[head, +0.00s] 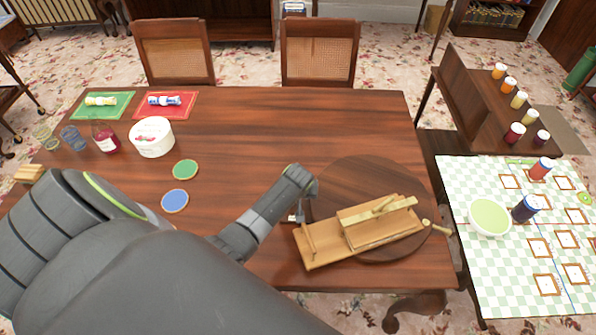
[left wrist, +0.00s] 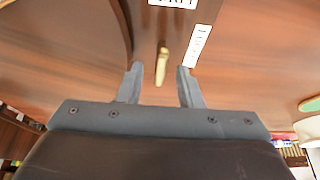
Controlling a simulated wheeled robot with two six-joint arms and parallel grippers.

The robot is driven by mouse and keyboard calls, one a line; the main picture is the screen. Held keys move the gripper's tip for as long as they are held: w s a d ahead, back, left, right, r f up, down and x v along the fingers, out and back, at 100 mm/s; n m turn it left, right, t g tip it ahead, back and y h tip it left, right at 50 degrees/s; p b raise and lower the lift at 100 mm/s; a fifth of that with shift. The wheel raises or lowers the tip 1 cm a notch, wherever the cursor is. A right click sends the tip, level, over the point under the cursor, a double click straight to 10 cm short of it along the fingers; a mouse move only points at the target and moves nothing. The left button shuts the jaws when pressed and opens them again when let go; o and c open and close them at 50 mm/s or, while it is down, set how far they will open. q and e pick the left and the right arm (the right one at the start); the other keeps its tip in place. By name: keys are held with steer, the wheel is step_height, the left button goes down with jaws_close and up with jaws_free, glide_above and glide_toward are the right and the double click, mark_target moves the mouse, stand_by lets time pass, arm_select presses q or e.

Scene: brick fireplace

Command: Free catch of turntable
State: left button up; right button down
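The round wooden turntable (head: 350,175) lies flat at the right end of the brown table, with a light wooden board fixture (head: 365,235) on it. Its dark curved edge also shows at the upper left of the left wrist view (left wrist: 75,30). A small light wooden peg, seemingly the catch (left wrist: 163,62), stands beside that edge near white labels (left wrist: 197,45). My left gripper (left wrist: 162,75) is open, with the peg between its fingers and a gap on both sides. In the head view my left gripper (head: 298,214) is at the turntable's left edge; its wrist hides the peg. My right gripper is not in view.
A light wooden handle (head: 437,227) sticks out at the turntable's right edge. A white tub (head: 152,137), a red jar (head: 105,138) and green and blue coasters (head: 175,200) are on the table's left. A checkered side table (head: 505,262) with a bowl (head: 489,216) stands right.

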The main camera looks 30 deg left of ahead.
arm_select(q)
steer(key=v, duration=1.7)
steer(key=shift+r+b, duration=0.2)
steer(key=shift+b, duration=0.15)
